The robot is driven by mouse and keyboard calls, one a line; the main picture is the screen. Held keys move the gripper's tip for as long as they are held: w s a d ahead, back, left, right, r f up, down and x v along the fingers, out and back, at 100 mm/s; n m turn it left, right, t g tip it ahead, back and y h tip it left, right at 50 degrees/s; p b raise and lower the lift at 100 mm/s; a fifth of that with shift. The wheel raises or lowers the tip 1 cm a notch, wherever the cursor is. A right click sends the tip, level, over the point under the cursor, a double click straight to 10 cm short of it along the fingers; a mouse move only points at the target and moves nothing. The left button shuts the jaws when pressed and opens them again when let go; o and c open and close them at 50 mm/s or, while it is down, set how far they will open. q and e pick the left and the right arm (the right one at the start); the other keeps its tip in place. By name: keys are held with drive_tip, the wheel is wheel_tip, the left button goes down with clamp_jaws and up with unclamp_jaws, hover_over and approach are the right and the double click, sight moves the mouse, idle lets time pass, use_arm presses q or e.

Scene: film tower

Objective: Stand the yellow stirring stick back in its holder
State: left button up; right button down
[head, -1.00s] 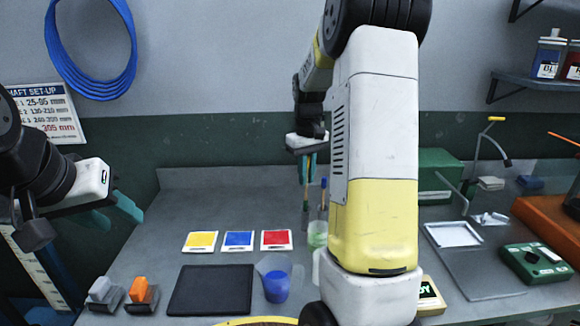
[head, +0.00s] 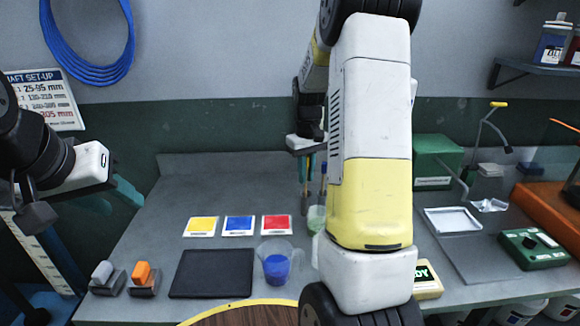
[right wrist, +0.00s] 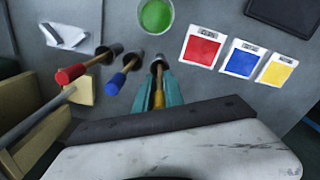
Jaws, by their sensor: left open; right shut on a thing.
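My right gripper (right wrist: 158,95) is shut on the yellow stirring stick (right wrist: 158,84). In the right wrist view the stick's lower part lines up with the dark mouth of a metal tube of the holder (right wrist: 157,62). I cannot tell how deep its tip sits. A red-ended stick (right wrist: 70,74) and a blue-ended stick (right wrist: 116,82) stand in the neighbouring tubes. In the head view the right gripper (head: 306,160) is at the back of the table, partly hidden by my right arm. My left gripper (head: 112,198) is open and empty, left of the table.
A cup of green liquid (right wrist: 156,15) stands near the holder. Yellow, blue and red cards (head: 277,225), a dark mat (head: 212,274) and a jug of blue liquid (head: 277,268) lie in front. A green box (head: 436,160) is behind, right. The table's back left is clear.

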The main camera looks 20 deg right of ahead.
drive_tip(key=c, duration=1.3)
unclamp_jaws()
drive_tip(key=shift+c, duration=0.2)
drive_tip(key=shift+r, duration=0.1)
wheel_tip(320, 180, up, 6)
drive_tip(key=shift+r, duration=0.8)
